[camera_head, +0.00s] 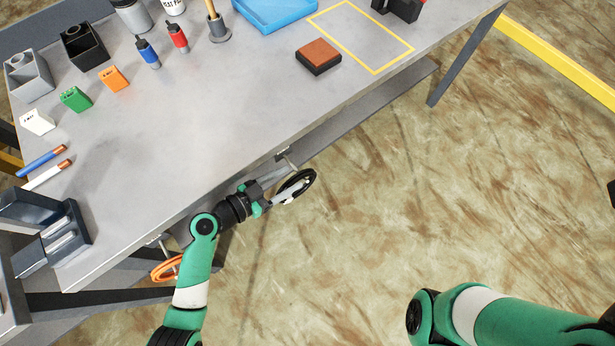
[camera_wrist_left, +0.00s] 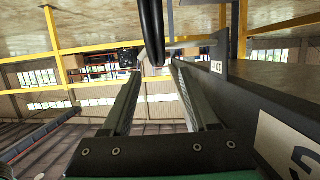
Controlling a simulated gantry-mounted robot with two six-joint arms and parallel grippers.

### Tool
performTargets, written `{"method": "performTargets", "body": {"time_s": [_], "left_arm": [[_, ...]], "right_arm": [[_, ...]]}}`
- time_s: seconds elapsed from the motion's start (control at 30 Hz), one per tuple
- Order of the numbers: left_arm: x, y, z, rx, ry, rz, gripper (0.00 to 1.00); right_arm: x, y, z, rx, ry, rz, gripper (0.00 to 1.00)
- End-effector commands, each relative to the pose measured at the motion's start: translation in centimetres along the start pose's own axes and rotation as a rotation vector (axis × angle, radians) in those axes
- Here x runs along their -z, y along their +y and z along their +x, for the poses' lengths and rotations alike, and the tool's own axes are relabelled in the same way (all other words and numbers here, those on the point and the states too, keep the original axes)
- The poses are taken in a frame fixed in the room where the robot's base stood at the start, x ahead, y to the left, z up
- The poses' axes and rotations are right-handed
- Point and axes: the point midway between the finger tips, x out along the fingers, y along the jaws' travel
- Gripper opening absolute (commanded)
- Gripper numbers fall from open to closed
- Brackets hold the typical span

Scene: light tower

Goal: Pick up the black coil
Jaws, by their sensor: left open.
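The black coil (camera_head: 309,176) hangs at the front edge of the table, by a hook (camera_head: 285,157). My left gripper (camera_head: 288,191) is at the coil, with its fingers overlapping the ring in the head view. In the left wrist view, the lower part of the black coil (camera_wrist_left: 152,30) comes down from the top between the tips of my open left gripper (camera_wrist_left: 157,66). Contact with either finger cannot be told. My right gripper is out of view.
An orange coil (camera_head: 166,269) hangs at the table's front edge, left of my left forearm. The grey table (camera_head: 190,130) carries blocks, markers, a black holder (camera_head: 83,45) and a brown-topped block (camera_head: 318,56). The floor (camera_head: 400,200) to the right is clear.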

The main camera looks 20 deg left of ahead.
Motion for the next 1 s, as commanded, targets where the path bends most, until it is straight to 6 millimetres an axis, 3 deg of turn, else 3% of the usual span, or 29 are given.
{"method": "performTargets", "body": {"time_s": [0.13,0.4,0.63,0.9,1.0], "left_arm": [[-0.1,0.1,0.9,-0.002,0.0,0.002,0.6],[0.1,0.2,5.0,-0.001,0.0,0.002,0.6],[0.2,0.1,5.2,0.001,0.0,0.002,0.6],[0.2,0.1,5.2,0.001,0.0,0.002,0.13],[0.2,0.1,5.2,0.001,0.0,0.002,0.0]], "right_arm": [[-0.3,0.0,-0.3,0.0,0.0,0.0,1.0],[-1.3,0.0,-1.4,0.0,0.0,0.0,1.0],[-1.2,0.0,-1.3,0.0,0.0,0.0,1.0],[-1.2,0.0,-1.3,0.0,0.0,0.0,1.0],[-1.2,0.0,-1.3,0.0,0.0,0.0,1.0]]}}
